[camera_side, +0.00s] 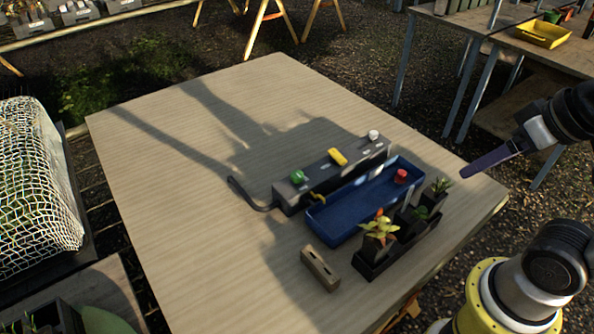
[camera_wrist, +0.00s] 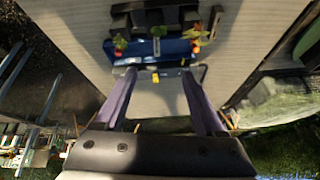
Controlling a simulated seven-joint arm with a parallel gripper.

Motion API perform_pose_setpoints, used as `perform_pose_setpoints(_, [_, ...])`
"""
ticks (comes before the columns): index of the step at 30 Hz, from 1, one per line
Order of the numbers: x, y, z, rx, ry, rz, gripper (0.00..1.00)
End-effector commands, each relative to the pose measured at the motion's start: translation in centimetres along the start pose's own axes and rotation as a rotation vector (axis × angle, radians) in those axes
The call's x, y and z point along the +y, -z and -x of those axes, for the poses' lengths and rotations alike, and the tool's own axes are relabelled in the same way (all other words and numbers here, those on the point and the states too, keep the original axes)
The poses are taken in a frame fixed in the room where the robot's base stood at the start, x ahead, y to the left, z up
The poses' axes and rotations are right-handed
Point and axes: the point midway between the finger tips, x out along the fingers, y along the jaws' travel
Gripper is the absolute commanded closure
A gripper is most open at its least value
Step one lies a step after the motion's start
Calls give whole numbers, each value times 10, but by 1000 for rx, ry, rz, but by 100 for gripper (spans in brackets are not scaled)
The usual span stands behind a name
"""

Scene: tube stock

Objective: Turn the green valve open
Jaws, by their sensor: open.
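The green valve (camera_side: 297,176) is a small round knob on the left end of a long dark grey box (camera_side: 318,178) on the table. A yellow valve (camera_side: 338,157) sits at the middle of the box and a white valve (camera_side: 374,135) at its right end. My gripper (camera_side: 465,173) is high at the right in the side view, well apart from the box. In the wrist view, its two purple fingers (camera_wrist: 157,82) are spread wide with nothing between them. I cannot make out the green valve in the wrist view.
A blue tray (camera_side: 335,232) with a red knob (camera_side: 401,176) lies in front of the box. A black planter (camera_side: 372,270) with several small plants and a tan block (camera_side: 320,270) stand nearer. The table's left half (camera_side: 170,200) is clear.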

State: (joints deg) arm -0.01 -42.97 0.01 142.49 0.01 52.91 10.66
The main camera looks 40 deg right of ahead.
Motion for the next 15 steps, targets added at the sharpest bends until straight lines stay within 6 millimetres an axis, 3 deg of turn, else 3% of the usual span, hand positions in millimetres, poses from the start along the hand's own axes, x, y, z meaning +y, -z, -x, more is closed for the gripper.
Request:
perform_pose_setpoints(5, [-7,37,24,34,12,-261,28])
perform_pose_setpoints(9, [-18,79,35,16,14,-474,28])
perform_pose_setpoints(15, [-39,147,29,-40,-5,-754,28])
